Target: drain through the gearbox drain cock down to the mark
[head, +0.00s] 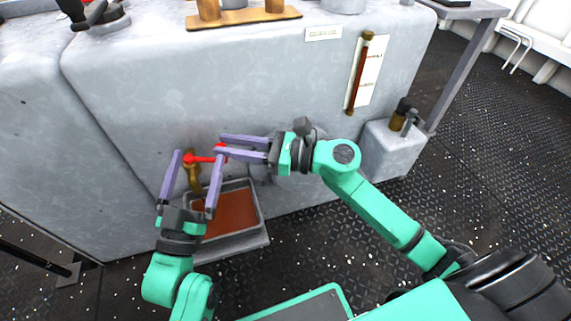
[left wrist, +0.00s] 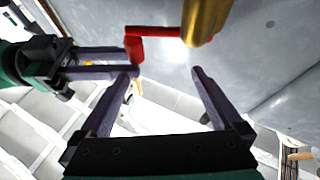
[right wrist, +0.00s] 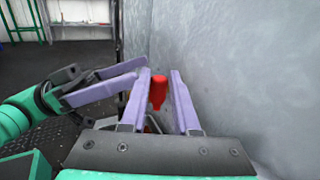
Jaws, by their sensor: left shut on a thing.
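The drain cock (head: 194,176) is brass with a red lever (head: 204,159), low on the grey gearbox housing (head: 215,85). The lever and brass body also show in the left wrist view (left wrist: 155,31). My right gripper (head: 221,146) is open around the lever's red end grip (right wrist: 158,92). The sight tube (head: 357,77) holds red-brown fluid; a pale card (head: 372,75) with dark marks stands beside it. The exact level is hard to read.
A grey tray (head: 256,238) with red-brown fluid stands on the floor below the cock. A grey can (head: 391,150) stands at the housing's right. A wooden board (head: 243,18) with several items lies on top. The textured deck (head: 320,240) is open in front.

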